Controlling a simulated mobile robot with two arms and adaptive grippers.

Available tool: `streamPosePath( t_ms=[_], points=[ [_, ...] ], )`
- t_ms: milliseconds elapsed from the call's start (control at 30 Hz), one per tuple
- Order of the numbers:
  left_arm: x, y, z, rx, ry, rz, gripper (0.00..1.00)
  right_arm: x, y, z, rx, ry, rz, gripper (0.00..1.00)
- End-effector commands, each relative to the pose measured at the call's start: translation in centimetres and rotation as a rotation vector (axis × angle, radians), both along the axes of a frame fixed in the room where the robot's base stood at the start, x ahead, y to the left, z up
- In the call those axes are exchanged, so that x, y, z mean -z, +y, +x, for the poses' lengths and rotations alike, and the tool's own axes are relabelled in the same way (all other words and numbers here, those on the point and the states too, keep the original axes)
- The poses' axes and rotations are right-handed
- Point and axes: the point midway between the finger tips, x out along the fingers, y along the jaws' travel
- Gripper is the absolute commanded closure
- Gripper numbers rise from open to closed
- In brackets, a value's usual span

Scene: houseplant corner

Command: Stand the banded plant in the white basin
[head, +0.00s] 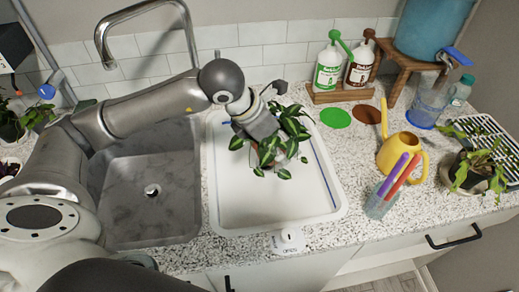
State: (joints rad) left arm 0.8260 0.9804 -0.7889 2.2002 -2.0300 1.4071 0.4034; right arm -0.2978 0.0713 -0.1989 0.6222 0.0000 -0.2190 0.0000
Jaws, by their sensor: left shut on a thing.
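The white basin (231,215) is a shallow rectangular tray on the counter, right of the sink. A plant with striped green and pale leaves (268,152) is over the far half of the basin. Its pot is almost wholly hidden by leaves and my gripper, so I see no band on it and cannot tell if it touches the basin floor. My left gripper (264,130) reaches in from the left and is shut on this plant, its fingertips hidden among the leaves. My right gripper is not in view.
The grey sink (150,200) with its tap (140,12) lies left. A yellow watering can (400,155), a cup of markers (378,203) and a potted plant (474,168) stand right. Two bottles (328,70) stand behind. The near half of the basin is bare.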

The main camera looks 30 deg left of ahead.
Motion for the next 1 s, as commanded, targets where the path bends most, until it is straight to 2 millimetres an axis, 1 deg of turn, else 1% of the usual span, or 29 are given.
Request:
streamPosePath(
  t_ms=[167,267,400,600,633,700,800,900,1000],
  points=[
    [-0.2,0.4,0.7,-0.064,0.000,-0.001,0.55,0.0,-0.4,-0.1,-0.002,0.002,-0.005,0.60],
    [0.3,1.4,1.8,-0.076,0.002,0.000,0.55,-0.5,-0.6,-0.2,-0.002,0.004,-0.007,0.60],
    [1.6,3.4,4.1,-0.076,0.003,0.001,0.55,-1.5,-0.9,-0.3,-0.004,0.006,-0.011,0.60],
    [3.4,5.8,7.3,-0.072,0.003,-0.002,0.55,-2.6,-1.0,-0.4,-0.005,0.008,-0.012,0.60],
    [3.8,6.1,7.7,-0.072,0.003,-0.001,0.55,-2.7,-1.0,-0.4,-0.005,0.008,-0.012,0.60],
    [5.3,6.7,8.5,-0.071,0.006,-0.001,0.55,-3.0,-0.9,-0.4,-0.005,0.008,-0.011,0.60],
    [6.9,7.5,9.5,-0.071,0.003,-0.003,0.55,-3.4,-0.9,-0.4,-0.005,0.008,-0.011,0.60],
    [8.1,8.1,10.3,-0.068,0.002,-0.001,0.55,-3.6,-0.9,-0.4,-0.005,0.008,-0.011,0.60],
    [8.7,8.4,10.8,-0.068,0.000,-0.001,0.55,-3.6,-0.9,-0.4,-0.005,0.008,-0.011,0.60]
  ],
)
